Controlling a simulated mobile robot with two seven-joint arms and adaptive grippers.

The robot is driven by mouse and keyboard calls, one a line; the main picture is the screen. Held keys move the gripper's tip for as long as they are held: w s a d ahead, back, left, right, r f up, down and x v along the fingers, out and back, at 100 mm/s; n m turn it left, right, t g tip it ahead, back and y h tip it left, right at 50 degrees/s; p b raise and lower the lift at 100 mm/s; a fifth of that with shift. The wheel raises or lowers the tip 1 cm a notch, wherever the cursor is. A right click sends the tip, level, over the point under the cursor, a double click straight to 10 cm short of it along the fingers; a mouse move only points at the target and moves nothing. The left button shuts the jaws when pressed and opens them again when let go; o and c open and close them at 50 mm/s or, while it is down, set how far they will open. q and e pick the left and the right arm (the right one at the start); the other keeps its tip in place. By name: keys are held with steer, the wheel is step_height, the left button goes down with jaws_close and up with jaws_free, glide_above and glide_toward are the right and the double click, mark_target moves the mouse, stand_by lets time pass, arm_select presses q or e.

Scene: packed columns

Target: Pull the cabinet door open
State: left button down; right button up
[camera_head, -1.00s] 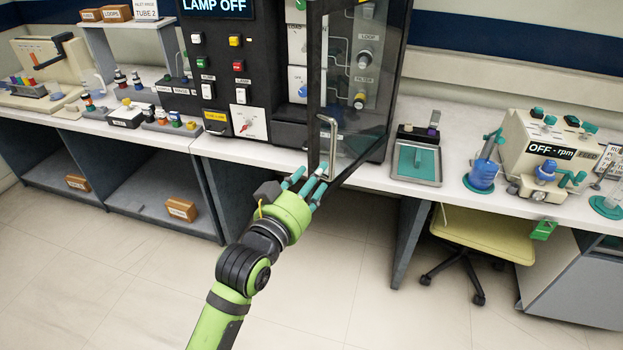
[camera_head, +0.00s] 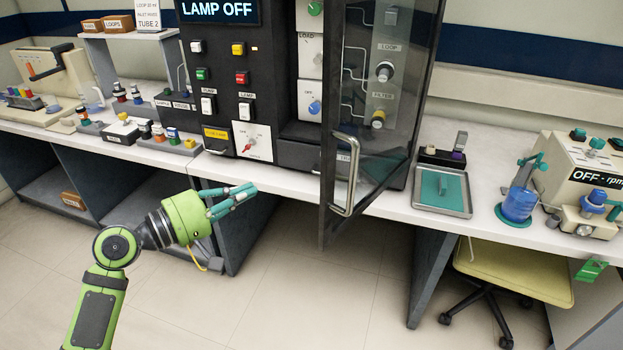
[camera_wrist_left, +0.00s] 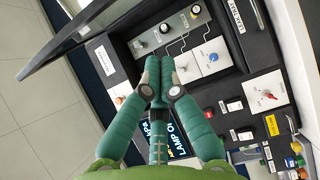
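The cabinet door (camera_head: 372,165) is a dark-framed glass panel on the right of the black instrument cabinet. It stands ajar, swung out past the bench's front edge, and also shows in the left wrist view (camera_wrist_left: 75,38). Its metal bar handle (camera_head: 344,176) is near the lower free edge. My left gripper (camera_head: 250,192), green with teal fingers, is left of the handle and clear of it, in front of the bench edge. Its fingertips (camera_wrist_left: 160,82) are together with nothing between them. My right gripper is not in view.
The black cabinet (camera_head: 222,65) carries buttons, switches and a "LAMP OFF" display. A teal-topped tray (camera_head: 441,190) and a blue-based stand (camera_head: 517,204) are on the bench right of the door. A yellow chair (camera_head: 512,270) is below. Floor in front is free.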

arm_select(q)
steer(key=w+d+p, duration=0.2)
steer(key=d+p, duration=0.4)
steer(key=d, duration=0.4)
steer(key=shift+w+d+r, duration=0.3)
steer(key=shift+w+d, duration=0.1)
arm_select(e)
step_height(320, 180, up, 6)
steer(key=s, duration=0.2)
arm_select(q)
steer(key=shift+w, duration=0.1)
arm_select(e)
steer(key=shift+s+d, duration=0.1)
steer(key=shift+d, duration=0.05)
